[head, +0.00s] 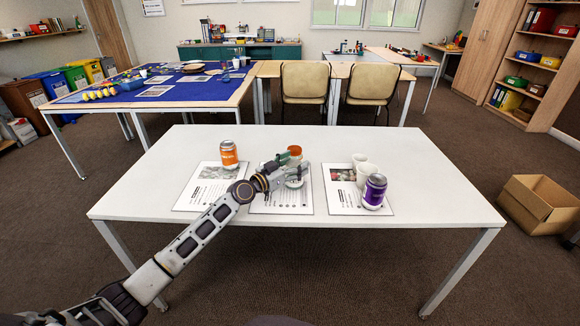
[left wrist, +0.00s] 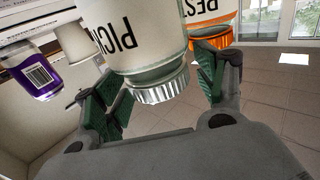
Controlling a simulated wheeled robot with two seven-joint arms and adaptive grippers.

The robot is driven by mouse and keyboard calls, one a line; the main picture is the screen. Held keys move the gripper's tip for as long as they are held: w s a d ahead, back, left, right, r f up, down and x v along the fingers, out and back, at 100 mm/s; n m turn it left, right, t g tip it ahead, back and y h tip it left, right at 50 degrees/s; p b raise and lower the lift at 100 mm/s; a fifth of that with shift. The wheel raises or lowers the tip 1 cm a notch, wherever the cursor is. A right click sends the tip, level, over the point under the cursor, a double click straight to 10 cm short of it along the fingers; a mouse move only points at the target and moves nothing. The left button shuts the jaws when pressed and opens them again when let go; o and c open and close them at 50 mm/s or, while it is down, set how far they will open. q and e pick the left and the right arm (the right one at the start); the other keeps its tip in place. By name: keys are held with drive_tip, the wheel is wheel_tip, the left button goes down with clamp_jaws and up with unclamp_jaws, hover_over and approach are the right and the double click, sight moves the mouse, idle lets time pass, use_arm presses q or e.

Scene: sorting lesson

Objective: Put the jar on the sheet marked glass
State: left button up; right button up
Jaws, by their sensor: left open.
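My left gripper (head: 287,167) is open over the middle sheet (head: 268,207) on the white table. In the left wrist view, a jar with a silver lid and a label starting "PIC" (left wrist: 140,35) is between its spread fingers. That view shows the jar upside down. A second jar, with an orange lid (left wrist: 212,38), is beside it, close to the right-hand finger. In the head view, the orange lid (head: 294,150) shows just beyond the gripper, and the silver-lidded jar is partly hidden by it. The sheets' headings are too small to read. My right gripper is not in view.
An open cardboard box (head: 540,205) is on the floor at right.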

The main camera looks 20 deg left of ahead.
use_arm(q)
drive_tip(key=shift+r, duration=0.1)
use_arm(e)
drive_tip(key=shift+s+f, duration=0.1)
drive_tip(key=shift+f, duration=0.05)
use_arm(q)
drive_tip(key=shift+s+a, duration=0.1)
drive_tip(key=shift+s, duration=0.05)
drive_tip(key=shift+s+a, duration=0.15)
drive_tip(key=shift+s, duration=0.05)
drive_tip(key=shift+v, duration=3)
drive_tip(key=shift+b+v, duration=0.6)
drive_tip(key=shift+v, duration=1.1)
drive_tip(key=shift+s+a, duration=0.25)
drive_tip(key=shift+s, duration=0.35)
drive_tip(key=shift+s+a, duration=0.1)
drive_tip(key=shift+s, duration=0.1)
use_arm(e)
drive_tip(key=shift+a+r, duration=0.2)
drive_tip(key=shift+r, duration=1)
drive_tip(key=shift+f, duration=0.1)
